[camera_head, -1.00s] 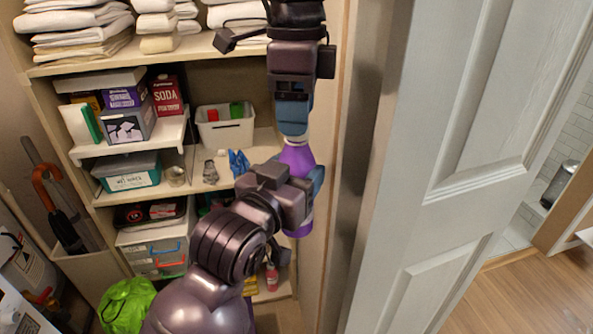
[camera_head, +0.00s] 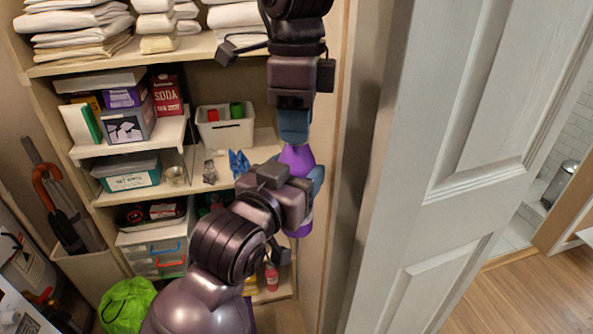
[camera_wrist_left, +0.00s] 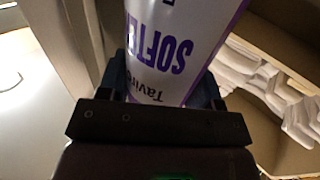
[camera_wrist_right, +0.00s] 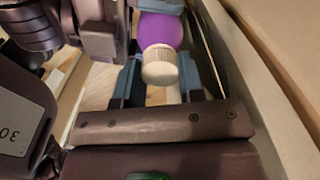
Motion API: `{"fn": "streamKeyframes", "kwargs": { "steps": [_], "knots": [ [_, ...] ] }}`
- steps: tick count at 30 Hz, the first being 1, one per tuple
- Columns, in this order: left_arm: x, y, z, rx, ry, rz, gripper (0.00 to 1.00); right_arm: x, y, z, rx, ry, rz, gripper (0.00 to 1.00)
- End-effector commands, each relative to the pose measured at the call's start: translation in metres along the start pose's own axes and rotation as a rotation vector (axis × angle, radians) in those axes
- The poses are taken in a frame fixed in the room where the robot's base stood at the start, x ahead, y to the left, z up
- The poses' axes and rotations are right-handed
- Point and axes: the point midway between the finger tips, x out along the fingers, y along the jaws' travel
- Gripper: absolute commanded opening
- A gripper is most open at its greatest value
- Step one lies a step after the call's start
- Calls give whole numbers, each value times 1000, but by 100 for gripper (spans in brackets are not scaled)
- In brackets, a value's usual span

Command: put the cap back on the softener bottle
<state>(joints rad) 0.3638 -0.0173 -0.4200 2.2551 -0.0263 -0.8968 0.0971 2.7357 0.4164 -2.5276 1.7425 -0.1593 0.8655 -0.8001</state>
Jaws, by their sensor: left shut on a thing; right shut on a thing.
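The softener bottle (camera_head: 297,158) is upright, with a purple top; its white label with purple lettering shows in the left wrist view (camera_wrist_left: 180,45). My left gripper (camera_head: 310,182) is shut around the bottle's body and hides part of it. My right gripper (camera_head: 294,128) comes down from above and is shut on the white ribbed cap (camera_wrist_right: 160,64). In the right wrist view the cap is lined up with the purple bottle top and appears to meet it. The fingers hide the cap in the head view, so I cannot tell how fully it is seated.
Shelves (camera_head: 235,186) stand behind my grippers, with a white bin (camera_head: 225,133), a blue item (camera_head: 239,163) and a small grey item (camera_head: 210,172). A shelf side wall (camera_head: 335,215) and a white door (camera_head: 445,190) stand close on the right.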

Motion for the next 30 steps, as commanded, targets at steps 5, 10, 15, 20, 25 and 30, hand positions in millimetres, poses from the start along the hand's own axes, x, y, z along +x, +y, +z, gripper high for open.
{"fn": "streamKeyframes", "kwargs": {
  "steps": [5, 10, 15, 20, 25, 30],
  "knots": [
    [0, 0, -1, 0, 2, 1, 0, 0, 0, 0, 122, -1, -1, 7],
    [0, 0, -1, 0, 2, 1, 0, 0, 0, 0, 362, -2, -2, 7],
    [0, 0, -1, 0, 2, 1, 0, 0, -1, 0, 612, -2, -2, 7],
    [0, 0, -1, 0, 2, 1, 0, 0, -1, 0, 851, -2, -2, 7],
    [0, 0, -1, 0, 2, 1, 0, 0, -1, 0, 1102, -2, -2, 7],
    [0, 0, -1, 0, 2, 1, 0, 0, -1, 0, 1351, -3, -2, 7]
  ]
}}
